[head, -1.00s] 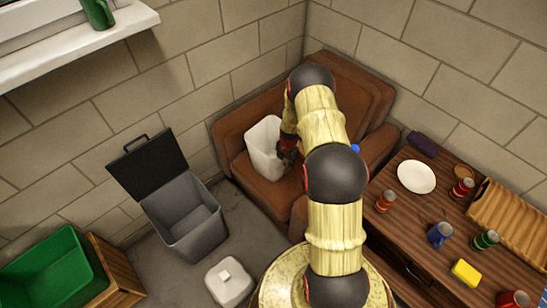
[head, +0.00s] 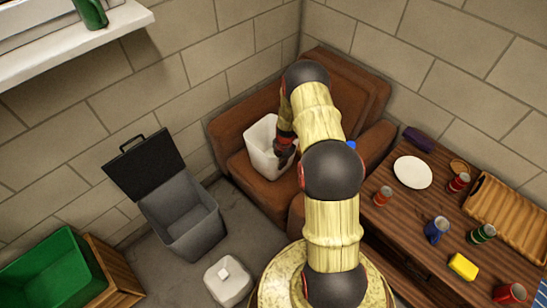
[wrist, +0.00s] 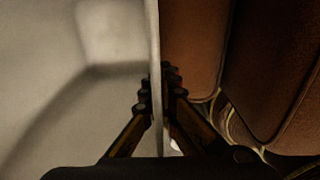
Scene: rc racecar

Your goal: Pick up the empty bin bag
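A white, open-topped container with thin walls, which looks like the empty bin bag (head: 260,148), stands on the seat of the brown armchair. My gripper (head: 284,148) is at its right-hand rim. In the wrist view, the bag's pale inside (wrist: 75,70) fills the left half, and its wall runs upright between my two fingers (wrist: 157,95). One finger is inside the bag and one outside, both close against the wall, so my gripper looks shut on it. The bag appears to rest on the seat; its underside is hidden.
The armchair (head: 240,120) stands in the corner. A grey lidded bin (head: 182,215), a small white bin (head: 228,282) and a green crate (head: 60,270) are to the left. A cluttered wooden table (head: 410,215) is to the right.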

